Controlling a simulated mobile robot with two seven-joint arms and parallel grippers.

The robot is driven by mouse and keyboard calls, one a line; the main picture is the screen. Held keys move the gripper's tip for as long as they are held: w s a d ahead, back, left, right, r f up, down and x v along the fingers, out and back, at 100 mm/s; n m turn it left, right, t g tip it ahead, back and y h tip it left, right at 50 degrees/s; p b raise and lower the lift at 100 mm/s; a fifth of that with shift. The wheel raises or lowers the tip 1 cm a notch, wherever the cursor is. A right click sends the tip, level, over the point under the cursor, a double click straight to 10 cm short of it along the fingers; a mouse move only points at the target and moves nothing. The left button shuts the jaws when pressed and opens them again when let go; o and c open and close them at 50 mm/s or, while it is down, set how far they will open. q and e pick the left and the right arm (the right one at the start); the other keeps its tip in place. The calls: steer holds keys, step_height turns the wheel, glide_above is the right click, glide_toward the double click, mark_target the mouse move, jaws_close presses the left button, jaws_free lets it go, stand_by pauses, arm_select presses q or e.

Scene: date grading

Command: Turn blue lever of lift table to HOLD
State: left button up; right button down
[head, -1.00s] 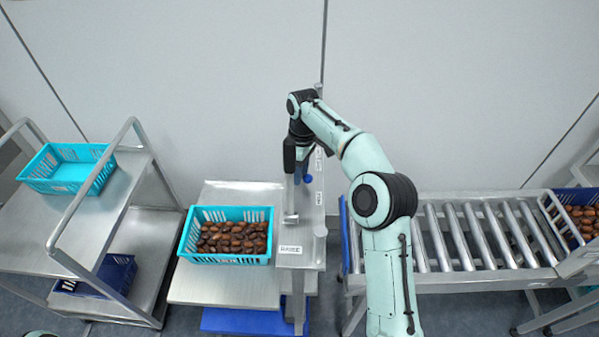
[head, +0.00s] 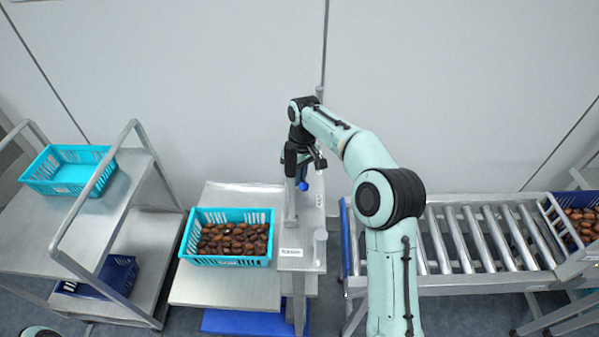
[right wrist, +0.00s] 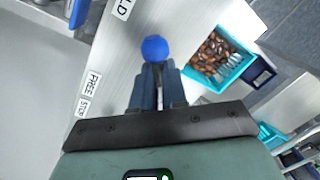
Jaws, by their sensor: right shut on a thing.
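The blue lever shows as a round blue knob (right wrist: 155,48) in the right wrist view and as a small blue end (head: 303,186) on the lift table's post side in the head view. My right gripper (right wrist: 157,82) is shut on the lever, with a dark finger on each side just below the knob. A label ending in "LD" (right wrist: 122,8) lies up and left of the knob. The FREE label (right wrist: 92,82) and STOP label (right wrist: 83,107) lie lower left. The lever's exact setting is hard to tell. My left gripper is not in view.
A turquoise crate of dates (head: 273,222) stands on the lift table (head: 225,290) to the left. A trolley (head: 100,215) with a turquoise crate (head: 40,175) stands further left. A roller conveyor (head: 470,240) runs to the right. A wall is behind.

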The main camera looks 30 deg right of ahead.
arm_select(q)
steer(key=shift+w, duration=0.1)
arm_select(e)
steer(key=shift+a+m, duration=0.1)
steer(key=shift+m, duration=0.4)
steer(key=c, duration=1.2)
jaws_free()
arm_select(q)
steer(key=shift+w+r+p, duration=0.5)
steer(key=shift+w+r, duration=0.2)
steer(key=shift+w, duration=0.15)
arm_select(e)
steer(key=shift+w+d+r, duration=0.1)
steer(key=shift+d+r, duration=0.15)
steer(key=shift+r, duration=1.95)
steer(key=shift+s+d+r, duration=0.1)
steer(key=shift+d+r, duration=0.15)
steer(key=shift+r, duration=2)
steer(key=shift+w+d+r, duration=0.1)
steer(key=shift+d+r, duration=0.15)
steer(key=shift+r, duration=1.95)
